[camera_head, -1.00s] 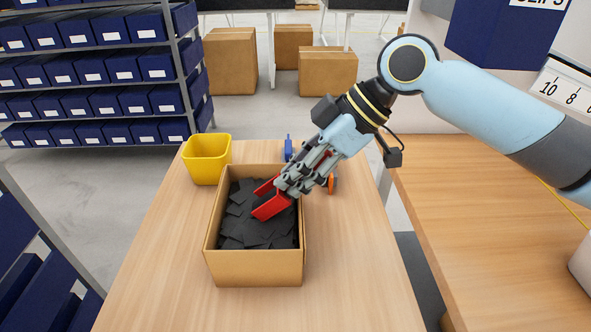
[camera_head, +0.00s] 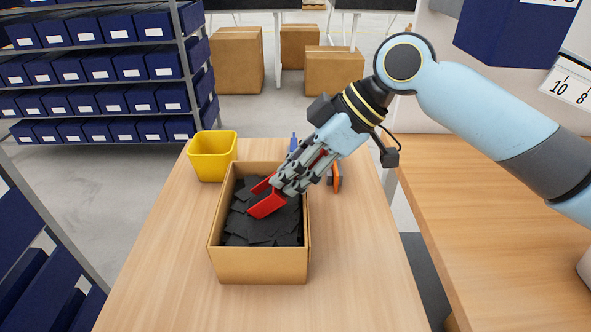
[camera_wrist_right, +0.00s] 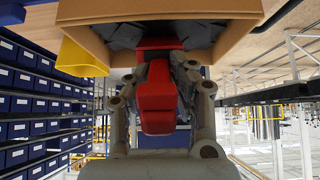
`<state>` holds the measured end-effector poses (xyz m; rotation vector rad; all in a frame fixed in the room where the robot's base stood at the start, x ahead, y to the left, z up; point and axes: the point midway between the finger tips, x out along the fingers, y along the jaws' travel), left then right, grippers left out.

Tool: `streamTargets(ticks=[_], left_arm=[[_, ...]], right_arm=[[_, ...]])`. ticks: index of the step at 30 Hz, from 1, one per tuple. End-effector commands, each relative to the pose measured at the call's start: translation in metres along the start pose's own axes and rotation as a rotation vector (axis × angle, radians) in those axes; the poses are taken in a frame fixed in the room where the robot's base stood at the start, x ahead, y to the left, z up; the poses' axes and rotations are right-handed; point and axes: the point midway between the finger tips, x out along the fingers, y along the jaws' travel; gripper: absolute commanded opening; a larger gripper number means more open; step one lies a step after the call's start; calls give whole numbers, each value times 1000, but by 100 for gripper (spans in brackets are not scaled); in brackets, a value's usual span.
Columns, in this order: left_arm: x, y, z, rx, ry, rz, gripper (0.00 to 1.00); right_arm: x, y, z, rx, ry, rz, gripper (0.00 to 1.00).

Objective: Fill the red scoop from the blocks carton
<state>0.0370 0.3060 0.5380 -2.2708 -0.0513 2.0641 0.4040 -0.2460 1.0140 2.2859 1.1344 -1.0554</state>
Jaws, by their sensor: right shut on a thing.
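The blocks carton (camera_head: 262,265) is an open cardboard box on the wooden table, full of dark flat blocks (camera_head: 250,228). The red scoop (camera_head: 266,205) is tilted down with its front end in the carton, at the blocks. My right gripper (camera_head: 285,182) is shut on the scoop's handle, over the carton's right back part. In the right wrist view the red handle (camera_wrist_right: 157,95) runs between the fingers toward the carton (camera_wrist_right: 225,12) and dark blocks. How deep the scoop sits and what it holds are hard to tell. My left gripper is not in view.
A yellow bin (camera_head: 213,158) stands behind the carton on the left. A blue item (camera_head: 293,143) and an orange-and-dark item (camera_head: 337,178) lie behind and right of the carton, partly hidden by my arm. The table (camera_head: 350,270) is clear in front and right.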

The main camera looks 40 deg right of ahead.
Motion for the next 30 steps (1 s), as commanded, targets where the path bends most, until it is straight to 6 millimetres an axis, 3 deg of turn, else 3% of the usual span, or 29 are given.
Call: streamTargets(ticks=[30], left_arm=[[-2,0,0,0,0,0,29]], right_arm=[[12,0,-14,3,-2,-2,0]])
